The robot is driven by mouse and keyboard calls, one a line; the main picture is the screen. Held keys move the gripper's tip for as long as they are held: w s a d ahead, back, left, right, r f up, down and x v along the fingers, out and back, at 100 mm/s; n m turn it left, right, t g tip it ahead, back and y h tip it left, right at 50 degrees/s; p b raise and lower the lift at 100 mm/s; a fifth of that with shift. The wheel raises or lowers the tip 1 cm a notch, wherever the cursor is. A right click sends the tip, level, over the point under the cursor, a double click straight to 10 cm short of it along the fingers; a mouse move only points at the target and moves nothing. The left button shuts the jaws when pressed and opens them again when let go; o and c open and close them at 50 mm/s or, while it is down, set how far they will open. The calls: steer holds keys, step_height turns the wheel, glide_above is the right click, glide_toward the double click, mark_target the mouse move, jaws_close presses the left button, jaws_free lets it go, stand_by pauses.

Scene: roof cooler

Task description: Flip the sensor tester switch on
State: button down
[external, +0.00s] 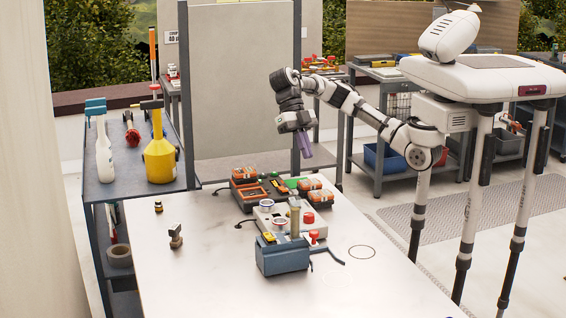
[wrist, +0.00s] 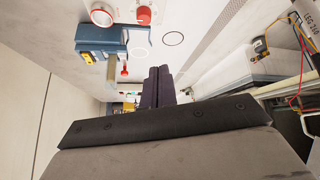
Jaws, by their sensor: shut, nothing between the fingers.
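My gripper (external: 306,152) has purple fingers and hangs above the far side of the white table, above and behind the devices. Its fingers are together and empty; they also show in the wrist view (wrist: 158,72). A pale box with round dials and a red knob (external: 308,217) stands mid-table; its knob shows in the wrist view (wrist: 144,15). A blue box (external: 282,259) stands in front of it, with a small red-topped part (external: 315,236) beside it. The fingers are apart from all of these. I cannot tell which device is the sensor tester, nor a switch's position.
Orange-and-black units (external: 247,176) sit at the table's far side, close to the pale box. A small dark piece (external: 176,238) stands at the left. The front of the white table (external: 220,295) is clear. A grey-framed panel (external: 240,80) rises behind the table.

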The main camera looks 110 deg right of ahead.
steer(key=w+d+f+m+t+h, duration=0.1)
steer(key=d+m, duration=0.3)
steer(key=d, duration=0.4)
steer(key=shift+w+d+h, duration=0.4)
steer(key=shift+w, duration=0.05)
steer(key=shift+f, duration=0.15)
steer(key=x, duration=1)
steer(key=shift+w+a+p, duration=0.1)
steer(key=shift+p, duration=0.3)
steer(key=f, duration=0.1)
steer(key=d+f, duration=0.1)
steer(key=f, duration=0.1)
steer(key=shift+p, duration=0.3)
steer(key=shift+d+f, duration=0.15)
steer(key=shift+f, duration=0.2)
steer(key=shift+f, duration=0.1)
